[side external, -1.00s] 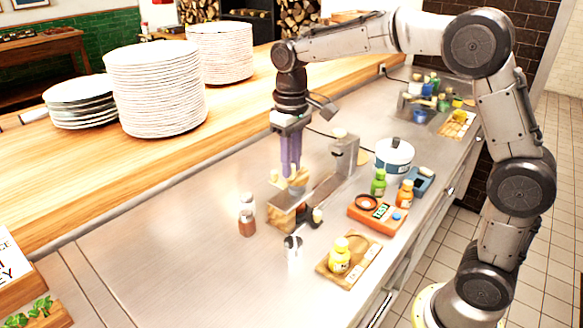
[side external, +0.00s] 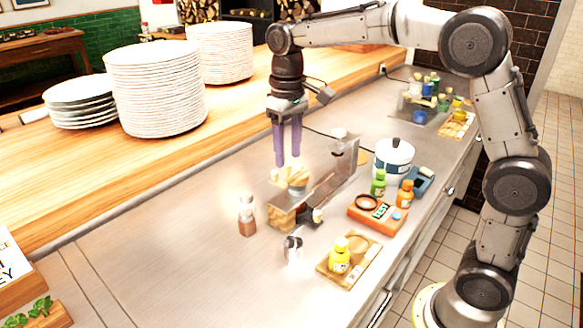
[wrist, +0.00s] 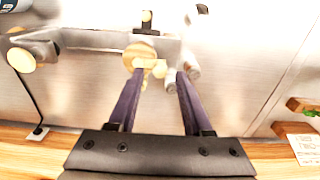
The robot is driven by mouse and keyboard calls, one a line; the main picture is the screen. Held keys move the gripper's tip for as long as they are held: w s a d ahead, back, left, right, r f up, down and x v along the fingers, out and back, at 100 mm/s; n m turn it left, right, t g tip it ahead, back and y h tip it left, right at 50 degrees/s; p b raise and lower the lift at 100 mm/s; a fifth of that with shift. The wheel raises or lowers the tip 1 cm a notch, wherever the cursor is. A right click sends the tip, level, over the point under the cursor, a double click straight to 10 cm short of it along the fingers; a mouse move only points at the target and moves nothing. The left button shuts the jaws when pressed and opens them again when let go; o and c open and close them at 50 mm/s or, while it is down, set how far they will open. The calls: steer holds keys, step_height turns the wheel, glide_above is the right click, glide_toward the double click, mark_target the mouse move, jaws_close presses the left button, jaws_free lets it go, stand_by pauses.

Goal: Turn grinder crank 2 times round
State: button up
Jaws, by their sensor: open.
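The grinder stands on the steel counter below my gripper, with a wooden part (side external: 283,217) at its near end. A pale, round wooden piece (side external: 297,180) sits above that part. It also shows in the wrist view (wrist: 141,50), just beyond the fingertips. I cannot clearly make out which part is the crank handle. My gripper (side external: 287,165) points down with its two purple fingers apart and nothing visible between them. Its tips are just above the pale wooden top. In the wrist view my gripper (wrist: 160,74) is open, the left fingertip overlapping the wooden piece.
A metal post with a pale knob (side external: 339,133) stands right behind the grinder. A brown-filled shaker (side external: 247,217) and metal cup (side external: 292,246) stand in front. The front-left counter is clear.

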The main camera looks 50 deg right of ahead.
steer(key=shift+r, duration=1.65)
steer(key=shift+r, duration=0.1)
steer(key=s+d+r+t, duration=0.1)
steer(key=s+r+t, duration=0.35)
steer(key=s, duration=1.05)
steer(key=s+f+t, duration=0.1)
steer(key=s+f, duration=0.8)
steer(key=s, duration=0.1)
steer(key=shift+d+f, duration=0.15)
steer(key=shift+d, duration=0.05)
steer(key=shift+o, duration=0.2)
